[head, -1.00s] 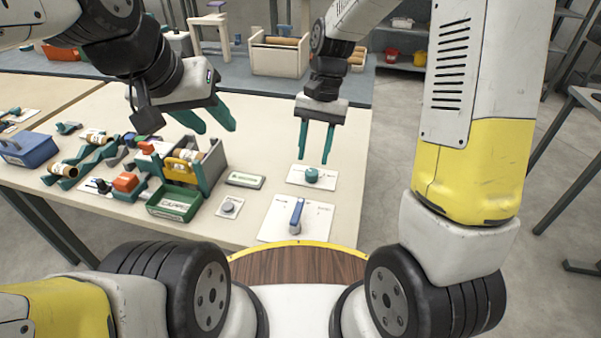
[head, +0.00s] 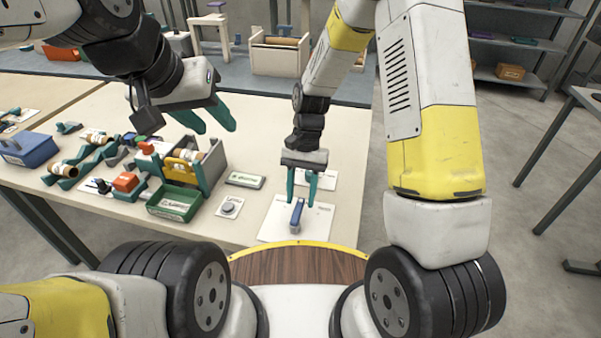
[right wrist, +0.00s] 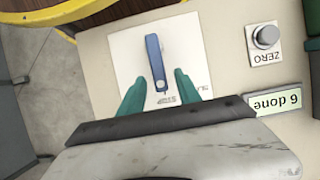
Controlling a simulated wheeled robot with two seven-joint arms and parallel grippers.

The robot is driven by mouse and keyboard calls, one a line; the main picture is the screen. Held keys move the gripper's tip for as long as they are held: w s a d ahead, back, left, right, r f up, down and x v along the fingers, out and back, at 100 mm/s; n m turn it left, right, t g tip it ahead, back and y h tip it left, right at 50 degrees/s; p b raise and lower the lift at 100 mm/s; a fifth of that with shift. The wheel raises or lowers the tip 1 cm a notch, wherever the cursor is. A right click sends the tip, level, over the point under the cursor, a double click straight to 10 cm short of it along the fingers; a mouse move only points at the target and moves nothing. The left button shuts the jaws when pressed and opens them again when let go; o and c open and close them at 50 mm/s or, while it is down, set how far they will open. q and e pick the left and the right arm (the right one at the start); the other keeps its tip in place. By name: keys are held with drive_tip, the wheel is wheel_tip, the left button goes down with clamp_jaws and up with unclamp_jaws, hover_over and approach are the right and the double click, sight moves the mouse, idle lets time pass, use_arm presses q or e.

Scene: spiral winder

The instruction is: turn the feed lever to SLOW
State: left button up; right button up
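The feed lever (head: 297,213) is a blue bar on a white plate (head: 277,227) near the table's front edge. In the right wrist view the blue lever (right wrist: 156,62) stands nearly upright on its plate (right wrist: 190,45), whose printing is too blurred to read surely. My right gripper (head: 302,200) is open, fingers pointing down, above the lever. In the right wrist view its teal fingertips (right wrist: 161,80) lie on either side of the lever's near end; contact cannot be told. My left gripper (head: 212,122) hangs over the table at the left, its teal fingers apart and empty.
Left of the lever plate are a ZERO button (head: 229,207), a small display (head: 245,180) and a winder with a green tray (head: 175,203). A second white plate (head: 325,180) lies behind, partly covered by my right gripper. A blue box (head: 27,149) stands far left.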

clamp_jaws()
idle(1.4)
